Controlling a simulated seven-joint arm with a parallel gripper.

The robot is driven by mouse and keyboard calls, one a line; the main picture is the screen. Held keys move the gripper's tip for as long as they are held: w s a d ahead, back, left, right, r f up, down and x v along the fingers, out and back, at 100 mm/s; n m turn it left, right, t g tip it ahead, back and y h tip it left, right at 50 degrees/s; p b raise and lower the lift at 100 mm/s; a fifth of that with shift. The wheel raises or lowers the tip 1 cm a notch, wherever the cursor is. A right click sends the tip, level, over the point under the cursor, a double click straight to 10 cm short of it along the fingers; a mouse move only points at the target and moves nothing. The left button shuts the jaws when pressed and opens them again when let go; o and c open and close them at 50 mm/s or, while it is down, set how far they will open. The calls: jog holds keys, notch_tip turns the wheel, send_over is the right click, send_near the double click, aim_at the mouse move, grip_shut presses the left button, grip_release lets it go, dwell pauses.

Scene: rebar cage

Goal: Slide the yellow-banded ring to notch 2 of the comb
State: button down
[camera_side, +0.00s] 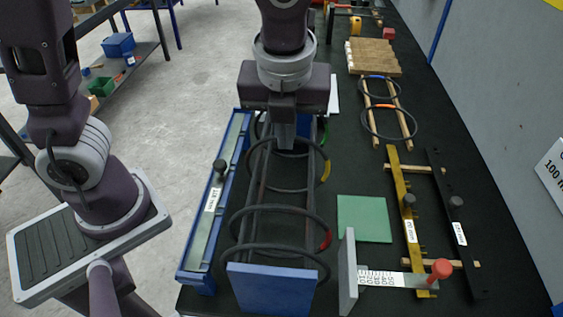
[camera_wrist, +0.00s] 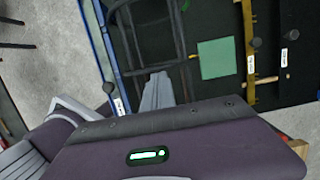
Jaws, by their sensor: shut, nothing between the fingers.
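The yellow-banded ring (camera_side: 326,171) is a dark hoop around the long bars of the rebar cage, with its yellow band on the right side in the side view. My gripper (camera_side: 284,143) is shut and empty, pointing down over the cage near this ring's far part; contact cannot be told. Its fingers (camera_wrist: 157,92) also show in the wrist view. A yellow bar (camera_side: 405,200) and a black bar (camera_side: 446,200), each with a knob and label, lie to the right. I cannot tell for sure which part is the comb, and notch numbers are unreadable.
A red-banded ring (camera_side: 326,239) is nearer the blue end plate (camera_side: 270,287); a green-banded ring (camera_side: 325,136) is farther back. A blue trough (camera_side: 188,262) runs left of the cage. A green mat (camera_side: 364,219) and a grey upright plate (camera_side: 348,270) stand right. Spare rings (camera_side: 390,138) lie behind.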

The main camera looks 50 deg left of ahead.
jog(key=s+d+r, duration=0.4)
jog(key=r, duration=0.6)
jog(key=s+a+f+n+t+h, duration=0.1)
jog(key=s+a+n, duration=0.3)
jog(key=n, duration=0.9)
jog(key=s+a+f+n+t, duration=0.2)
jog(key=s+a+n, duration=0.2)
jog(key=a+n, duration=0.5)
jog(key=n, duration=0.5)
jog(key=shift+s+a+f+t+h, duration=0.15)
jog(key=shift+s+f+t+h, duration=0.1)
jog(key=shift+t+h, duration=0.15)
